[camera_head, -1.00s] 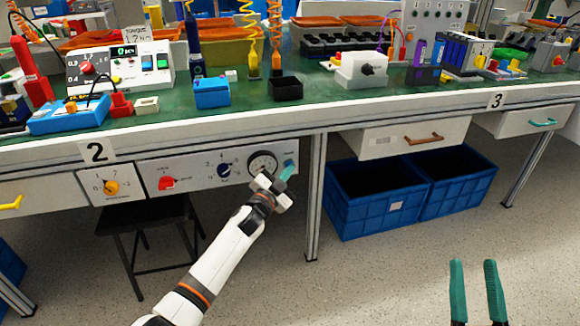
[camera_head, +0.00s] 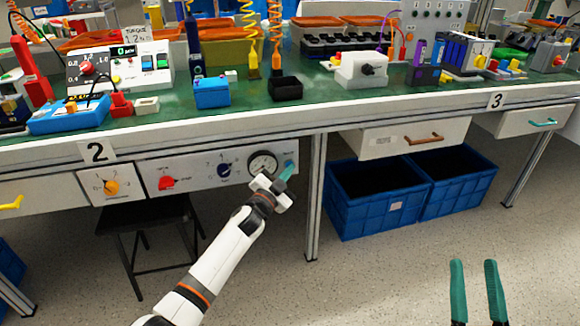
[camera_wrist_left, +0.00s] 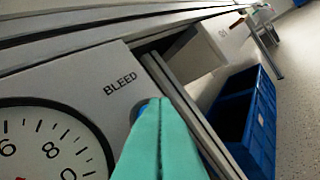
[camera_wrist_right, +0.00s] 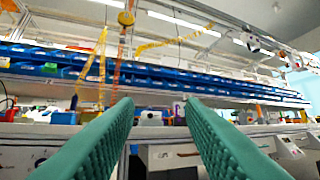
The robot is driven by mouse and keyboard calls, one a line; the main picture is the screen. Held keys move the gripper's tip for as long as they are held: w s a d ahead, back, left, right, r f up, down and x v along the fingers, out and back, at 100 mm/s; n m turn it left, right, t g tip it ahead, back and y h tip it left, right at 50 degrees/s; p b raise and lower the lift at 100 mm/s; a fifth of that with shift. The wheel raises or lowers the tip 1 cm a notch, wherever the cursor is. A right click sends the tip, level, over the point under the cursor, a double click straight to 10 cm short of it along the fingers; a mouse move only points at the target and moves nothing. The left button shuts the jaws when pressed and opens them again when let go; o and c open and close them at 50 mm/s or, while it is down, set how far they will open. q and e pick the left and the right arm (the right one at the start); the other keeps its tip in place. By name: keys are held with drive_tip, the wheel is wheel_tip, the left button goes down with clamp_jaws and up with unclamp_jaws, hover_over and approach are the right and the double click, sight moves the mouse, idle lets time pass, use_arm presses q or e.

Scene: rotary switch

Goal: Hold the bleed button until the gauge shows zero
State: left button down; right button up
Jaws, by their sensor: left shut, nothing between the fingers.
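The panel under bench 2 carries a round white gauge (camera_head: 263,163) with a black rim. In the left wrist view the gauge (camera_wrist_left: 45,145) fills the lower left; the numbers 6 and 8 show, and only a bit of red at the bottom edge, so I cannot read it. My left gripper (camera_head: 289,170) is shut and empty, its green fingertips (camera_wrist_left: 155,104) over the bleed button (camera_wrist_left: 141,109) below the word BLEED. Only a blue edge of the button shows; I cannot tell whether it is pressed. My right gripper (camera_head: 474,264) is open and empty, away from the panel.
A table leg (camera_head: 314,200) stands just right of the panel. Blue crates (camera_head: 375,208) sit on the floor beyond it.

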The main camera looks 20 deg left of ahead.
idle(0.5)
use_arm(q)
drive_tip(key=shift+s+d+p, duration=0.45)
drive_tip(key=shift+s+p, duration=0.05)
drive_tip(key=shift+s, duration=0.2)
use_arm(e)
drive_tip(key=shift+w+f+g+h, duration=0.25)
drive_tip(key=shift+w+f+g, duration=0.15)
drive_tip(key=shift+f+g, duration=0.3)
drive_tip(key=shift+w+f+g+h, duration=0.3)
drive_tip(key=shift+f+g, duration=0.2)
drive_tip(key=shift+f, duration=0.35)
drive_tip(key=shift+w, duration=0.1)
